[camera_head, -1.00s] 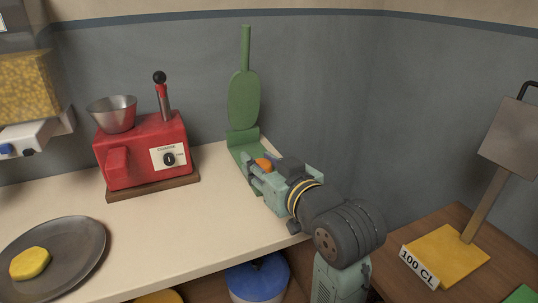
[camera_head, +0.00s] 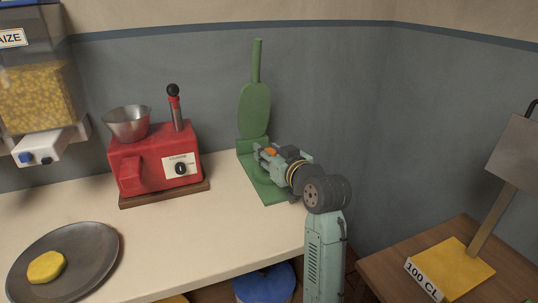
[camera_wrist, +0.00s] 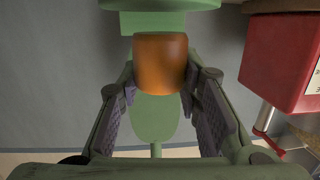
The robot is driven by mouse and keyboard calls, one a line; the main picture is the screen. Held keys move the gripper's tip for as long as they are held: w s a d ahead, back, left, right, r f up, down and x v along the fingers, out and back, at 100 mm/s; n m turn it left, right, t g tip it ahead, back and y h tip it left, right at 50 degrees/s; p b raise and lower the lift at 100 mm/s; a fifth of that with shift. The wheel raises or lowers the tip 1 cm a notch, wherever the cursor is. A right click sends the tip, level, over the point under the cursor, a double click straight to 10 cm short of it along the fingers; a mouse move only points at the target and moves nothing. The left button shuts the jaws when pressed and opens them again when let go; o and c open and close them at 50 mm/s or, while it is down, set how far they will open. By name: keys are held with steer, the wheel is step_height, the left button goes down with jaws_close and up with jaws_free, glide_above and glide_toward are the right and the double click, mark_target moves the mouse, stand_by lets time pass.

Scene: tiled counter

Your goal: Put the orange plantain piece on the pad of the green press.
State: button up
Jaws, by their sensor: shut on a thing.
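The green press (camera_head: 270,190) stands at the back of the counter with its paddle-shaped lid (camera_head: 254,110) raised and its handle upright. My gripper (camera_head: 262,153) is over the rear part of the press base, in front of the hinge block. It is shut on the orange plantain piece (camera_head: 271,152). In the wrist view the piece (camera_wrist: 160,62) sits between both fingers, with the lid (camera_wrist: 156,118) behind it. The front of the base shows bare. My gripper hides part of the pad, and I cannot tell whether the piece touches it.
A red machine (camera_head: 150,165) with a metal bowl stands left of the press. A grey plate (camera_head: 90,245) with a yellow piece (camera_head: 46,267) lies at front left. A maize dispenser (camera_head: 42,95) hangs at far left. The blue-grey wall is close behind the press.

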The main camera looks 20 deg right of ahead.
steer(key=shift+f, duration=0.65)
steer(key=shift+f, duration=0.15)
steer(key=o, duration=1.1)
steer(key=shift+o, duration=0.2)
steer(key=shift+r, duration=0.35)
steer(key=b+v, duration=0.1)
steer(key=v, duration=1.1)
steer(key=shift+s+f+b, duration=0.1)
steer(key=shift+f+b, duration=0.15)
steer(key=shift+b, duration=0.15)
